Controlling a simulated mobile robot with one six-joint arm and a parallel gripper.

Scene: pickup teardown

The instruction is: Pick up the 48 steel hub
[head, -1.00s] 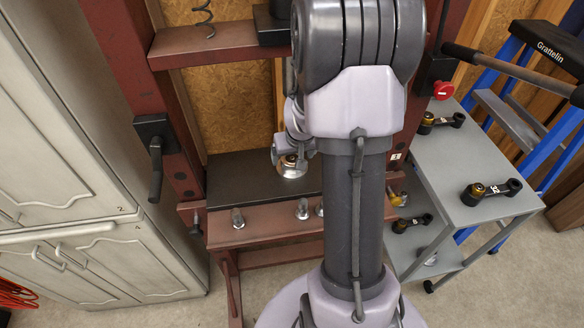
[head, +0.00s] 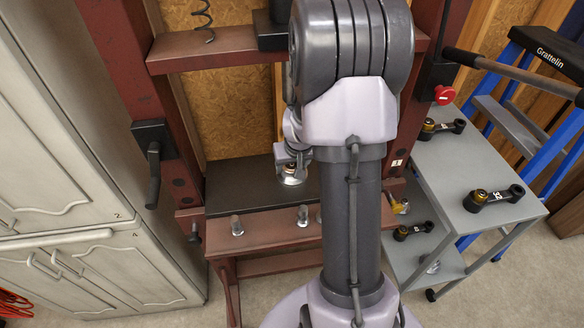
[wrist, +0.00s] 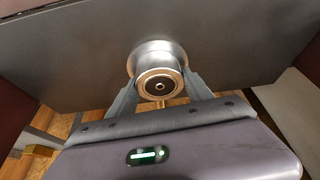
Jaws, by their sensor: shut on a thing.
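The steel hub (head: 292,181) is a shiny round flange with a brass-coloured ringed centre. In the head view it is at the dark bed plate of the red press, partly hidden by my gripper (head: 292,164). In the wrist view the hub (wrist: 150,50) is in front of a dark flat surface, its bored centre facing the camera. My gripper's two grey fingers (wrist: 160,82) are shut on it from both sides. I cannot tell whether the hub touches the plate. No number can be read on it.
The red press frame (head: 125,85) surrounds the hub, with a dark bed plate (head: 240,190) below. Several bolts (head: 237,225) stand in front. A grey cart (head: 470,160) at the right holds black arms with brass bushings. Cabinets (head: 60,180) stand left.

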